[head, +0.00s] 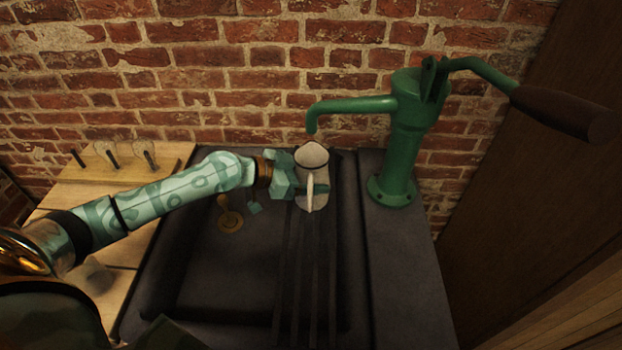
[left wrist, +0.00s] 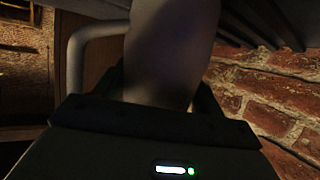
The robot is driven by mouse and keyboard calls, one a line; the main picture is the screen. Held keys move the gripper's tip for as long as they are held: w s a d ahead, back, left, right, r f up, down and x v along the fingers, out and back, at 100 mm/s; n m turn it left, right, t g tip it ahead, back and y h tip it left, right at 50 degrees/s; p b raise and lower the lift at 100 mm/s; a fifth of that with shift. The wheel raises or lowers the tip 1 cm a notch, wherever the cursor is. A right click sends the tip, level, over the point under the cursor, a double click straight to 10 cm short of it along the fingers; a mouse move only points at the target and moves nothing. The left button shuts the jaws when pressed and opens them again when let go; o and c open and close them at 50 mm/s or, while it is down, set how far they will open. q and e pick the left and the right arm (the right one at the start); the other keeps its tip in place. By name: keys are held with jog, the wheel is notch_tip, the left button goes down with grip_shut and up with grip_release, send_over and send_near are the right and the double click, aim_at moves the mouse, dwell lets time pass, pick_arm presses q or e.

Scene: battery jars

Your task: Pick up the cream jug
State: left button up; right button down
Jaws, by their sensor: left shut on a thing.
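The cream jug (head: 312,156) is upright in the head view, near the back of the dark sink, just below the spout of a green pump. Its handle faces me. My left gripper (head: 312,188) reaches it from the left and is shut on it. In the left wrist view the jug (left wrist: 170,50) fills the space between the fingers of my left gripper (left wrist: 165,100), with its pale handle (left wrist: 75,60) to the left. Whether the jug's base touches the dark slats below it I cannot tell. My right gripper is not in view.
The green hand pump (head: 398,150) stands on the right ledge, its spout close above the jug. The dark sink (head: 210,275) holds a brass plug (head: 230,220) and dark slats (head: 307,270). A wooden rack (head: 120,165) with pegs and glass pieces is at left. A brick wall (head: 240,60) closes the back.

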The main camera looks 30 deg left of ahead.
pick_arm(q)
jog(key=shift+r, duration=0.3)
jog(key=shift+r+p, duration=0.55)
jog(key=shift+r, duration=1)
jog(key=s+a, duration=1.2)
jog(key=s, duration=0.1)
jog(key=shift+s, duration=0.2)
